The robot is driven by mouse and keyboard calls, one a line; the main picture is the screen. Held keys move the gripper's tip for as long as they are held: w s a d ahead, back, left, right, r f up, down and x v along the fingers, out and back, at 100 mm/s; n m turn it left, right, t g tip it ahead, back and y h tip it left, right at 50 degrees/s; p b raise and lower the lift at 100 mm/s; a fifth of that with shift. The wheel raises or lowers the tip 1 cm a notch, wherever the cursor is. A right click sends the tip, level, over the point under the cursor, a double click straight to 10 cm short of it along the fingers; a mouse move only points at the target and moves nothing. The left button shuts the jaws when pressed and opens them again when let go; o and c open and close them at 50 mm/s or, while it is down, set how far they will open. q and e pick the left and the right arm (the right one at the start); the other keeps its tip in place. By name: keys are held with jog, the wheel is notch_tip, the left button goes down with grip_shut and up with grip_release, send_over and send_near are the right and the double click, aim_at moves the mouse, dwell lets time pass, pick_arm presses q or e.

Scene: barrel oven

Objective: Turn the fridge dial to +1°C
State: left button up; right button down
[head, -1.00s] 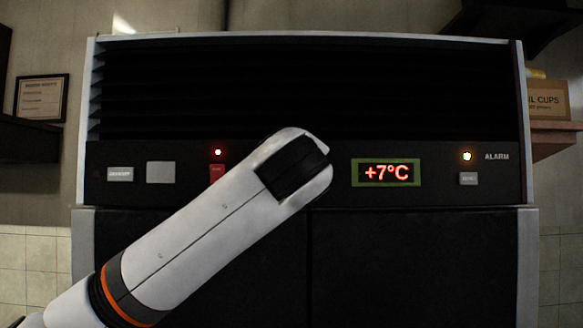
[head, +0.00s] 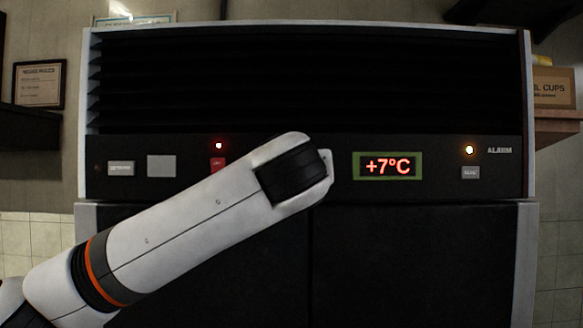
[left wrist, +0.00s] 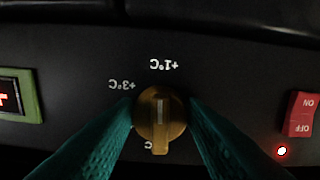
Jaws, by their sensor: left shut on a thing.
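The fridge dial (left wrist: 161,118) is a round brass-coloured knob with a pale line on its face and a tab at its lower edge in the left wrist view. That view shows the panel upside down. The +1°C label (left wrist: 163,65) is above the dial and the +3°C label (left wrist: 122,84) is up and left; another label below is mostly hidden. My left gripper (left wrist: 161,121) is shut on the dial, with teal fingers on both sides. In the head view my left arm hides the dial and gripper. The display (head: 387,166) reads +7°C. My right gripper is not in view.
A red switch (left wrist: 303,114) marked ON and OFF sits beside the dial, near a lit red lamp (left wrist: 281,151). The dark fridge doors (head: 420,250) are below the panel.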

pick_arm(q)
jog(key=shift+f+m, duration=0.25)
jog(key=shift+m, duration=0.35)
jog(key=o, duration=0.7)
jog(key=shift+o, duration=1.4)
jog(key=shift+r, duration=0.15)
jog(key=s+b, duration=0.6)
jog(key=s, duration=0.6)
